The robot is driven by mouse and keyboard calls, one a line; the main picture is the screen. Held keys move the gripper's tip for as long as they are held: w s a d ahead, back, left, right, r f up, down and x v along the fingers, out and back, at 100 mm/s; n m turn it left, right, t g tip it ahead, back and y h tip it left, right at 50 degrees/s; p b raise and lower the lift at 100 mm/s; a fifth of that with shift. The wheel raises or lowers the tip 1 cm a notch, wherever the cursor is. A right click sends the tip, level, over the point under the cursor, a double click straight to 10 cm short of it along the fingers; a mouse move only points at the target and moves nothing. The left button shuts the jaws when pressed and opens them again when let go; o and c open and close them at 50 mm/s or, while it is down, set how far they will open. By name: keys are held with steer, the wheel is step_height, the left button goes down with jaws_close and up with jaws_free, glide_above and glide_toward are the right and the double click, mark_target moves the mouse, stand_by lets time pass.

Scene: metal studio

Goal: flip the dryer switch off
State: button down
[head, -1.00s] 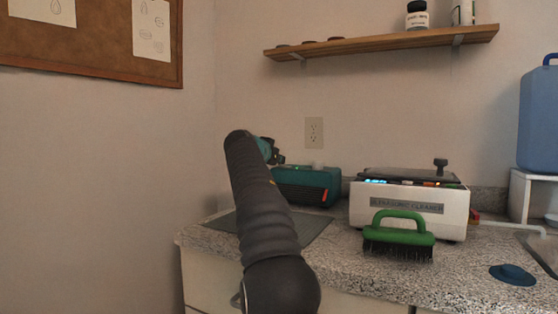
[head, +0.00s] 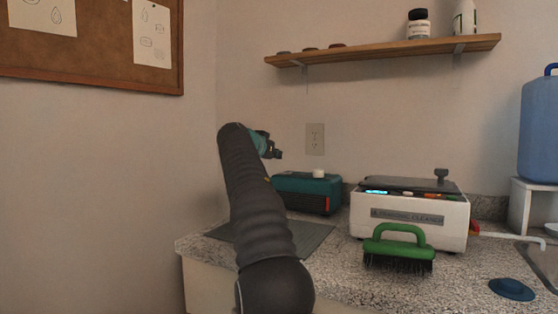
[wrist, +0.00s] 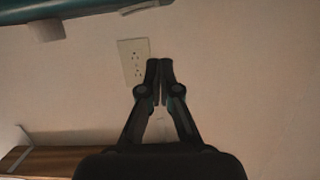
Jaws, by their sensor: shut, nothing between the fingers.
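The teal box-shaped device (head: 298,184), which looks like the dryer, sits at the back of the counter. It has a white knob-like piece (head: 319,174) on top and a red upright strip (head: 328,203) at the right end of its dark front. I cannot tell which part is its switch. My gripper (head: 277,154) is above and left of it in the head view, apart from it. In the wrist view my gripper (wrist: 160,62) is shut and empty, with the wall behind. A teal edge (wrist: 85,10) shows at the top left there.
A white ultrasonic cleaner (head: 408,216) stands right of the device, with a green-handled brush (head: 398,246) before it. A grey mat (head: 310,234) lies in front of the device. A wall outlet (head: 315,139) and wooden shelf (head: 385,47) are above.

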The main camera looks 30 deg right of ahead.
steer(key=b+v, duration=0.1)
steer(key=v, duration=0.7)
steer(key=shift+a+b, duration=0.2)
steer(key=shift+b, duration=0.15)
